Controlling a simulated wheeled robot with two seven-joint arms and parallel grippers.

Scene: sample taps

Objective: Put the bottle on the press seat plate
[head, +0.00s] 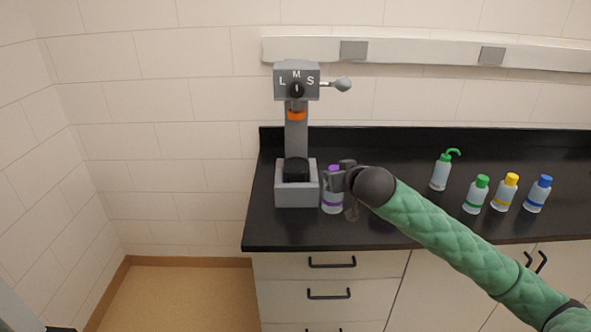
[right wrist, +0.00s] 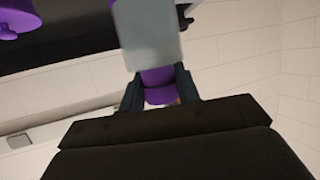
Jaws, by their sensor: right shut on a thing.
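The bottle (head: 332,195) is pale with a purple cap and a purple band. It looks upright, just right of the press (head: 297,138). My right gripper (head: 338,180) is shut on it near the cap. In the right wrist view the fingers (right wrist: 159,90) close on both sides of the purple cap, with the bottle's pale body (right wrist: 148,40) beyond. I cannot tell whether the bottle's base touches the counter. The black press seat plate (head: 296,170) is empty inside the grey press base (head: 297,195). My left gripper is out of view.
A green-spouted wash bottle (head: 440,175) and bottles with green (head: 475,195), yellow (head: 506,192) and blue (head: 538,194) caps stand to the right on the black counter (head: 400,150). A purple object (right wrist: 18,18) shows at the wrist view's corner. The press has a side knob (head: 342,84).

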